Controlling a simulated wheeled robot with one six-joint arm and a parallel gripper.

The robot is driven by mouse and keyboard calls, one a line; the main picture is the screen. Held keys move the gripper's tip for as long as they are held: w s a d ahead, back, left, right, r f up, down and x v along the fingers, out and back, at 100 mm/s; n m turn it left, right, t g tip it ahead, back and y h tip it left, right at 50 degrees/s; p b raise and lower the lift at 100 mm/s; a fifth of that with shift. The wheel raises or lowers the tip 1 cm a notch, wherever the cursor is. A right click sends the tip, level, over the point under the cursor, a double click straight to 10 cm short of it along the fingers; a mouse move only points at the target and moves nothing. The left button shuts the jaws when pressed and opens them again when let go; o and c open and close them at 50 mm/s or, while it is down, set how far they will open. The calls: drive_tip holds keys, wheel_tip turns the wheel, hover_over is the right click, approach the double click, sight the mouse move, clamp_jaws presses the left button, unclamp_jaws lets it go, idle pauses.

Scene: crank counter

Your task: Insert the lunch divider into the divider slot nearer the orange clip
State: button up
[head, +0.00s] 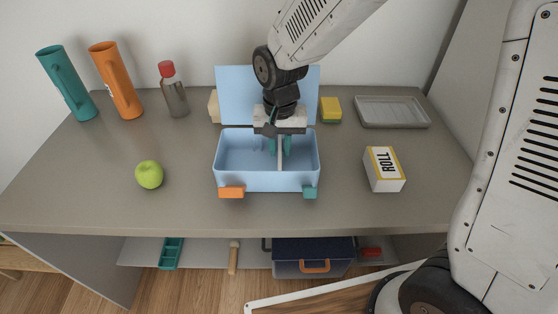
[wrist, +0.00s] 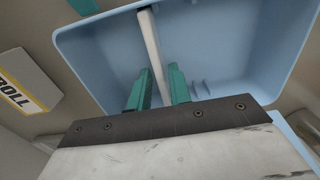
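The open light-blue lunchbox (head: 232,179) stands on the counter. Its orange clip (head: 231,192) is at the front left and its teal clip (head: 310,192) at the front right. The lunch divider (wrist: 151,45), a pale thin plate, stands upright inside the box, right of its middle in the head view. My gripper (head: 279,146) reaches down into the box with its teal fingers (wrist: 160,75) shut on the divider. Small slot ribs (wrist: 203,88) on the box's back wall are empty, to the divider's orange-clip side. The divider's lower edge is hidden, so I cannot tell whether it is seated.
The raised lid (head: 236,95) stands behind. A green apple (head: 149,174), orange tube (head: 116,80), teal tube (head: 67,83) and bottle (head: 173,90) are left. A ROLL box (head: 384,169), yellow sponge (head: 330,110) and grey tray (head: 392,112) are right.

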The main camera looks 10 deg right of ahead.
sight(279, 149)
clamp_jaws()
drive_tip(key=shift+r, duration=3.3)
drive_tip(key=shift+r, duration=0.15)
